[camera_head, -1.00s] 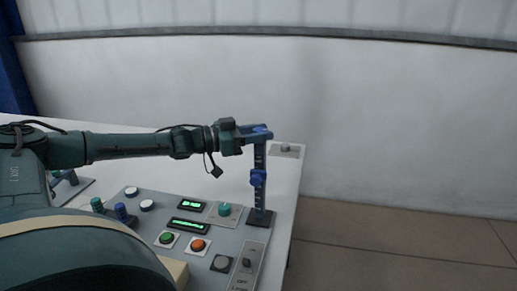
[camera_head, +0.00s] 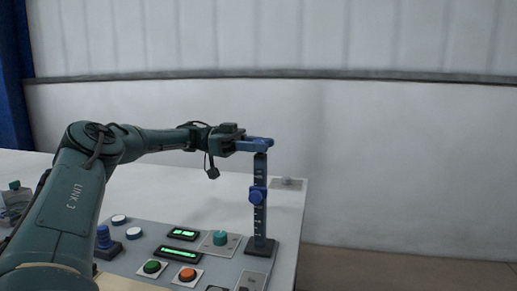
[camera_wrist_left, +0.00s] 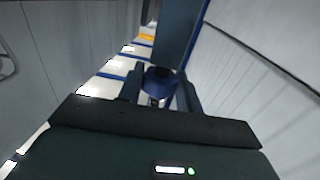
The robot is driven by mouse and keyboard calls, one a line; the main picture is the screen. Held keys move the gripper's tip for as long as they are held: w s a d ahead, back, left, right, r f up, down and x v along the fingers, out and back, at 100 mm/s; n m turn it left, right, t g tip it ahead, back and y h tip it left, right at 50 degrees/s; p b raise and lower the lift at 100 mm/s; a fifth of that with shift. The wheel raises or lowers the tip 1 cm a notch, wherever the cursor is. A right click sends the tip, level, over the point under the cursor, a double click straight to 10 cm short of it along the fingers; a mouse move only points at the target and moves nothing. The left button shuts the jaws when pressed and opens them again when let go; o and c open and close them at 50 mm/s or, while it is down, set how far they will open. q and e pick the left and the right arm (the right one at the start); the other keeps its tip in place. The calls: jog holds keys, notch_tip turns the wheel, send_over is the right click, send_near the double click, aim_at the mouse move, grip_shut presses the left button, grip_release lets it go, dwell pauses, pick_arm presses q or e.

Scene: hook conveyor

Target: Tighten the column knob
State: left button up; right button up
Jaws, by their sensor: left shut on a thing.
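A dark upright column (camera_head: 259,220) with pale marks stands on a dark foot at the right end of the grey control panel. A blue knob-like part (camera_head: 257,196) sits about halfway up it. My left gripper (camera_head: 262,145) reaches in from the left at the column's top and is shut on a blue part there. In the left wrist view, a rounded dark blue part (camera_wrist_left: 160,80) sits between the two dark fingers. The fingers hide its sides, so I cannot tell its full shape. My right gripper is not in view.
The panel (camera_head: 140,262) carries a green button (camera_head: 152,267), an orange button (camera_head: 187,274), a teal knob (camera_head: 220,238) and lit green displays. A small grey fixture (camera_head: 288,184) lies behind the column. The white table (camera_head: 165,185) is clear behind the panel.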

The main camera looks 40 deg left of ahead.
pick_arm(q)
jog(key=shift+w+a+f+m+g+h+b, duration=0.1)
jog(key=shift+m+g+h+b, duration=0.5)
jog(key=shift+g, duration=0.6)
jog(key=shift+m, duration=0.3)
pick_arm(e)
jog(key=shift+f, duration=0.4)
pick_arm(q)
jog(key=shift+g, duration=0.4)
jog(key=shift+m+g, duration=0.3)
jog(key=shift+m, duration=0.1)
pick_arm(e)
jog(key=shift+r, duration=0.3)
pick_arm(q)
jog(key=o, duration=0.9)
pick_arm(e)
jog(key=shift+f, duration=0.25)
